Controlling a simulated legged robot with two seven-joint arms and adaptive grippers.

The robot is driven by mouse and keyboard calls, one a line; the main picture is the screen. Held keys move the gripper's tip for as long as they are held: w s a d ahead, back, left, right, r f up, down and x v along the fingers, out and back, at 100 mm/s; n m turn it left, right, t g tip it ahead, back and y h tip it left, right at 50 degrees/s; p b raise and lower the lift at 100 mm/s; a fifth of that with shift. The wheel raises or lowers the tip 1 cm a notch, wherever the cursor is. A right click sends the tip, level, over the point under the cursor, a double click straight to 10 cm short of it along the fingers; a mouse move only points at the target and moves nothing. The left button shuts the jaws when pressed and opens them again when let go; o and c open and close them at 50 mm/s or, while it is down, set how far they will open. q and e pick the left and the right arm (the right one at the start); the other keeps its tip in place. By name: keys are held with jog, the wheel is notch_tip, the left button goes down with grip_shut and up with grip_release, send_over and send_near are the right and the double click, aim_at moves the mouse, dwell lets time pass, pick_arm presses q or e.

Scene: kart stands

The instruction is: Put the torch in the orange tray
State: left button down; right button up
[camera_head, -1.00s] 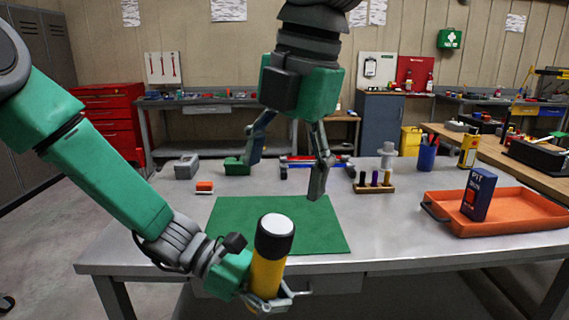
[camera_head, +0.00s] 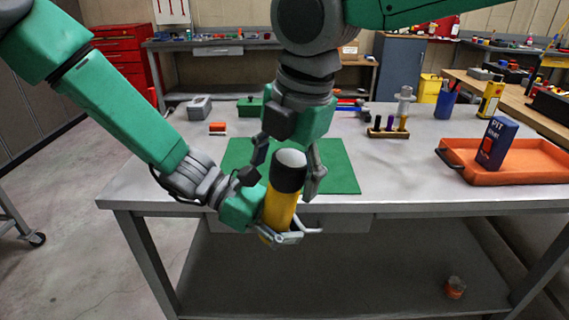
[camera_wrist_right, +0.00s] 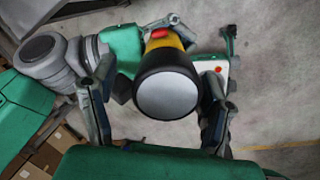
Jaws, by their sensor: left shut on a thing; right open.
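The torch (camera_head: 281,205) has a yellow body and a black head with a pale lens facing up. My left gripper (camera_head: 279,232) is shut on its lower yellow part, holding it upright in front of the table's near edge. My right gripper (camera_head: 291,172) points down, open, its fingers on both sides of the black head. The right wrist view shows the torch head (camera_wrist_right: 166,88) between the open fingers of my right gripper (camera_wrist_right: 158,110); I cannot tell whether they touch it. The orange tray (camera_head: 520,175) lies on the table at the right, with a dark blue box (camera_head: 497,143) in it.
A green mat (camera_head: 342,178) lies on the grey table (camera_head: 410,180). The tabletop between mat and tray is clear.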

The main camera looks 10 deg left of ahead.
jog(key=c, duration=1.5)
pick_arm(q)
jog(key=c, duration=1.1)
grip_release()
jog(key=shift+c, duration=0.2)
pick_arm(e)
jog(key=shift+a, duration=0.1)
jog(key=shift+c, duration=0.5)
